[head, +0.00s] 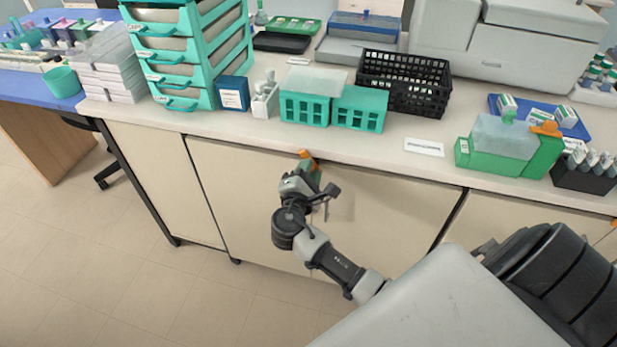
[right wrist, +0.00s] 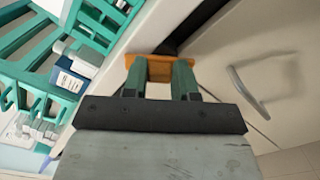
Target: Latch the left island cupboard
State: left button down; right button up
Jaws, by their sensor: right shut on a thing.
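The cream cupboard door (head: 395,205) is on the island's front below the white counter and looks closed or nearly so. Its grey bar handle (right wrist: 245,92) shows in the right wrist view. An orange latch (head: 305,153) sits at the door's top edge, just under the counter. My right gripper (head: 309,168) is at this latch, its green fingers shut on it. In the right wrist view the orange latch (right wrist: 150,68) spans the fingertips (right wrist: 160,75). The fingers hide part of it, so I cannot tell its exact turn. My left gripper is out of view.
The counter (head: 425,130) above carries green racks (head: 305,108), a black basket (head: 405,80) and a green box (head: 490,150) near the front edge. A teal drawer stack (head: 185,55) stands at the left. The floor (head: 80,250) at left is clear.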

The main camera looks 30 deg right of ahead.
pick_arm(q)
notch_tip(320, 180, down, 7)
jog(key=b, duration=0.6)
pick_arm(e)
jog(key=shift+s+f+m, duration=0.1)
jog(key=shift+f+m, duration=0.05)
jog(key=shift+m, duration=1.6)
jog(key=shift+f+m, duration=0.15)
jog(key=shift+m, duration=1.6)
jog(key=o, duration=0.9)
jog(key=shift+r, duration=0.1)
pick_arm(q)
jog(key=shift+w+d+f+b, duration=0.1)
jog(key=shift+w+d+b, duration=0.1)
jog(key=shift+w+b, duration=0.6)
pick_arm(e)
jog(key=v, duration=1)
jog(key=shift+s+a, duration=0.2)
jog(key=shift+a, duration=0.1)
